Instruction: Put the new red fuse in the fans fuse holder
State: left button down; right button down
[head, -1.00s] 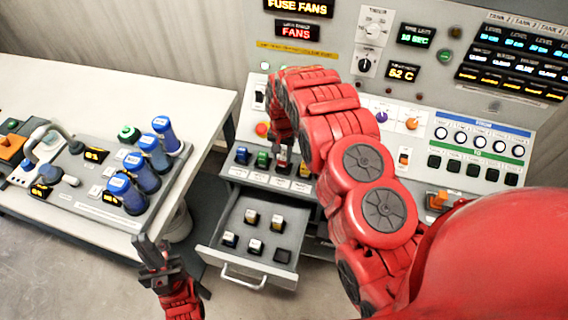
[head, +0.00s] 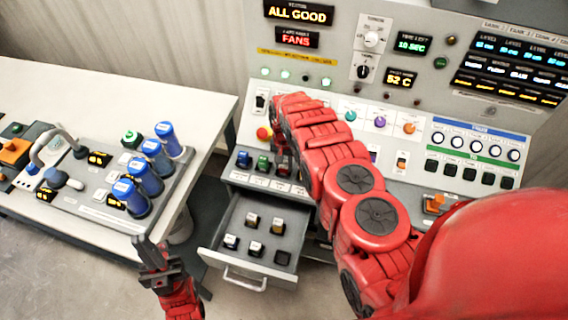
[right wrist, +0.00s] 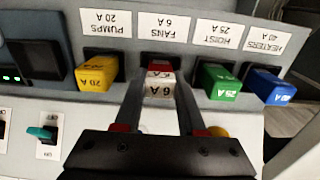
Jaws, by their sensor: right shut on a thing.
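In the right wrist view the red fuse (right wrist: 159,68), with a white 6 A front, sits in the fans fuse holder (right wrist: 160,55) under the upside-down label FANS 6 A. My right gripper (right wrist: 161,82) is shut on this fuse, one finger on each side. In the head view my right gripper (head: 283,165) is small and partly hidden by my red arm at the fuse row. My left gripper (head: 150,241) hangs at the lower left, near the side table's corner, away from the fuses; its opening is unclear.
Yellow (right wrist: 97,73), green (right wrist: 219,82) and blue (right wrist: 269,86) fuses stand in the neighbouring holders. An open drawer (head: 213,253) with several small blocks lies below the panel. The top display (head: 298,12) reads ALL GOOD. A side table (head: 215,98) stands left.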

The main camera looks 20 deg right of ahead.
jog(key=c, duration=0.5)
grip_release()
jog(key=shift+f, duration=0.1)
jog(key=shift+r, duration=0.2)
notch_tip(320, 180, up, 9)
jog(key=b, duration=0.2)
jog(key=shift+f+b, duration=0.15)
jog(key=shift+b, duration=0.25)
notch_tip(320, 180, up, 3)
jog(key=shift+r+p, duration=0.15)
jog(key=shift+p, duration=0.95)
